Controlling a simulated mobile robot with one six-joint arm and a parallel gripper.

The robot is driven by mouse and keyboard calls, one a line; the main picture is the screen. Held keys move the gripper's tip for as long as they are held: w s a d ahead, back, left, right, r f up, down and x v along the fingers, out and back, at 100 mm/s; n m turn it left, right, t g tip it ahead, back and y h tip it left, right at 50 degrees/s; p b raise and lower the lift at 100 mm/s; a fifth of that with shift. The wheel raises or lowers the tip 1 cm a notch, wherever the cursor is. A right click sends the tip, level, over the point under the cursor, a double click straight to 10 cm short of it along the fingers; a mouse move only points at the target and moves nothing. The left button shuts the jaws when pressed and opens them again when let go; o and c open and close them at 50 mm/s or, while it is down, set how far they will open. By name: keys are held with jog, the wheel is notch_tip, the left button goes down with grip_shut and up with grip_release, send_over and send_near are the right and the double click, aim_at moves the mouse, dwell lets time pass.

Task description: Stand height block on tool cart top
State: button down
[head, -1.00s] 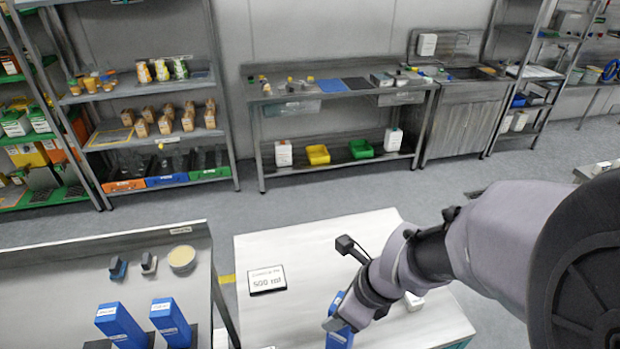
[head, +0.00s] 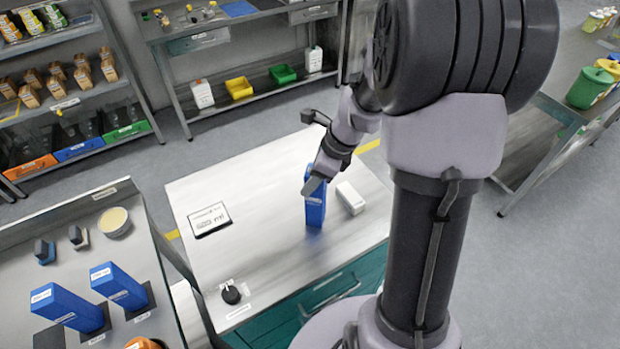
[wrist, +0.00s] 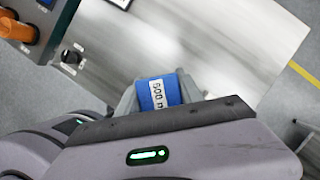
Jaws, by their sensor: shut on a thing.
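The height block (head: 315,210) is a tall blue block, upright over the tool cart top (head: 270,180), near its middle. My gripper (head: 314,188) is shut on its upper end from above. I cannot tell whether its foot touches the metal surface; a bluish patch shows just below it. In the wrist view the block (wrist: 158,93) sits between the fingers, with a white "500 ml" label facing the camera. Its lower part is hidden there.
On the cart top are a framed sign (head: 208,219) at left, a black knob (head: 231,294) at the front and a white box (head: 350,198) just right of the block. Two other blue blocks (head: 120,287) stand on the left bench (head: 100,220).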

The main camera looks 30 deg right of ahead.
jog(key=shift+r, duration=0.1)
jog(key=shift+f, duration=0.2)
jog(key=c, duration=0.8)
grip_release()
jog(key=shift+o, duration=0.2)
jog(key=shift+r, duration=0.1)
